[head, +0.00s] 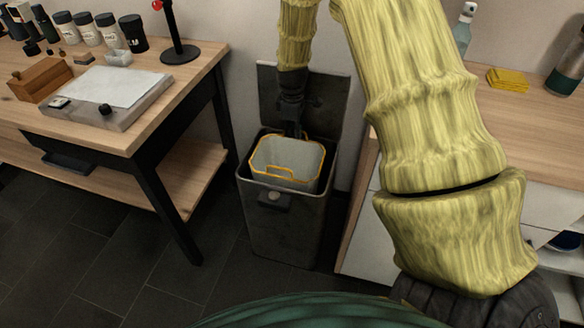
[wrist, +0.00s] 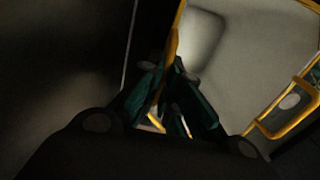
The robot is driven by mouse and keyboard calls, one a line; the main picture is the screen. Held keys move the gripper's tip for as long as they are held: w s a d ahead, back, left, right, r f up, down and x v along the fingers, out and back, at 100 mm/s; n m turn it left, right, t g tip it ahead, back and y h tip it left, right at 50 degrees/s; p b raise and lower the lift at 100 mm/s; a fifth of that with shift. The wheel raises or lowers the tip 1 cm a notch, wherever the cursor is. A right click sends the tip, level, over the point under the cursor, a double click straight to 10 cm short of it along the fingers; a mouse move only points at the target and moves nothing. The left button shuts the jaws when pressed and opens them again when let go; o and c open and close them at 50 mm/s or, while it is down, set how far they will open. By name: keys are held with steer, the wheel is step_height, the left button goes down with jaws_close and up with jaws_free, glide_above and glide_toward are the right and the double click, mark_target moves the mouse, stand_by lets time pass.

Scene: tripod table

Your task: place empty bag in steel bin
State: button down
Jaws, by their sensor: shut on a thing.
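The empty bag (head: 289,160), pale inside with a yellow rim and handles, is at the mouth of the steel bin (head: 285,228). Its lower part is hidden behind the bin's front wall, and its rim stands slightly above the bin's front edge. The bin is dark grey and its lid is open, upright at the back. My gripper (head: 294,133) points down at the bag's back edge. In the wrist view, the dark teal fingers of my gripper (wrist: 178,105) are closed on the yellow edge of the bag (wrist: 245,65). I cannot tell whether the bag touches the bin floor.
A wooden table (head: 140,130) with dark legs stands left of the bin, holding jars, a wooden box and a tray-like block. A wood-topped cabinet (head: 520,130) with white drawers stands close on the right. The dark tiled floor in front is clear.

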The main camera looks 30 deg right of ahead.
mark_target(294, 149)
step_height(294, 149, down, 9)
steer(key=shift+r+b, duration=0.15)
steer(key=shift+b, duration=0.5)
steer(key=shift+r, duration=0.1)
steer(key=c, duration=1.7)
jaws_free()
steer(key=shift+o, duration=0.3)
step_height(294, 149, up, 12)
steer(key=p, duration=0.2)
steer(key=shift+s+a, duration=0.35)
